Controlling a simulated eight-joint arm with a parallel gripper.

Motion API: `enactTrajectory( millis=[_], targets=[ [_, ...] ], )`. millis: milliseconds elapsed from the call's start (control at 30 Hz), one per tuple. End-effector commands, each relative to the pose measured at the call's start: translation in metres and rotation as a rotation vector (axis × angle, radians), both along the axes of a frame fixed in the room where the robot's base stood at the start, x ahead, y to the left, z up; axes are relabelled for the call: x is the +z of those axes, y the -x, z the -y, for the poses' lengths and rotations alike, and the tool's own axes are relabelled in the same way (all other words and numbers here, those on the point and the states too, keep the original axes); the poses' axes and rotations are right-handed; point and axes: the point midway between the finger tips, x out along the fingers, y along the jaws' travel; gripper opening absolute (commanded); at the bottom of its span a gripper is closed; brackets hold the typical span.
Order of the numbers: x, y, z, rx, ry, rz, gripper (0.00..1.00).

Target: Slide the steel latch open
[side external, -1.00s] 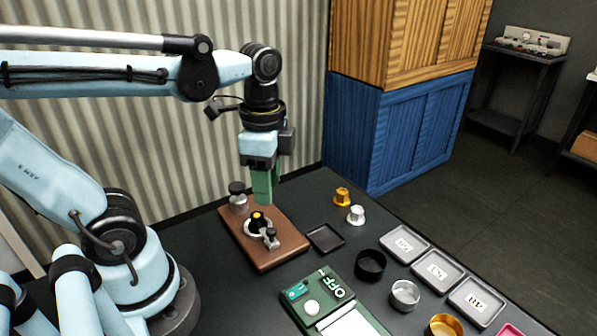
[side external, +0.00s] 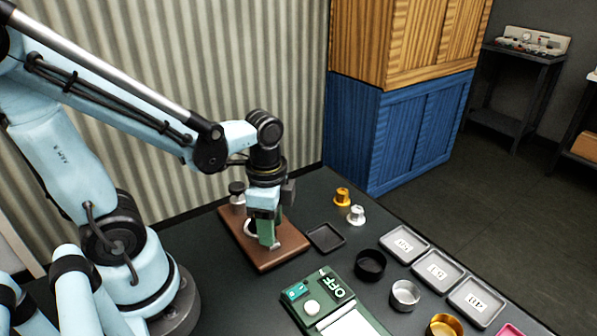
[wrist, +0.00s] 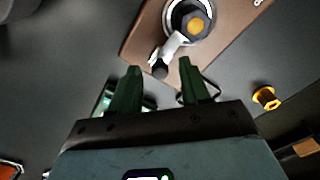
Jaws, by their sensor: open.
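The steel latch (wrist: 173,47) is a short silver arm with a dark knob, reaching out from the ring of the brewer fixture on the brown board (side external: 283,257). An orange-yellow centre (wrist: 196,26) shows inside the dark and silver ring in the wrist view. My gripper (side external: 268,243) points down over the board, its green fingers hiding most of the fixture in the side view. In the wrist view, my gripper (wrist: 159,65) is open, with one finger to each side of the latch's knob. Whether the fingers touch the latch, I cannot tell.
A dark knobbed post (side external: 237,193) stands at the board's back left. A black tray (side external: 325,238), gold capsule (side external: 342,195) and silver capsule (side external: 356,214) lie to the right. A green OFF panel (side external: 332,292) is in front. Cups and labelled trays (side external: 404,243) fill the right side.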

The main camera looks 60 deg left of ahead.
Motion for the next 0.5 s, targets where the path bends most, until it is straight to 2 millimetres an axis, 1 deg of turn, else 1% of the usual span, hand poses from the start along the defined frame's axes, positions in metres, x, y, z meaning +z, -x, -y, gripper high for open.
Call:
enactTrajectory(
  millis=[333,500],
  targets=[
    [-0.0019,0.0001,0.0000,0.000,0.000,0.000,0.46],
    [-0.0018,0.0001,0.0000,0.000,0.000,0.000,0.20]
  ],
)
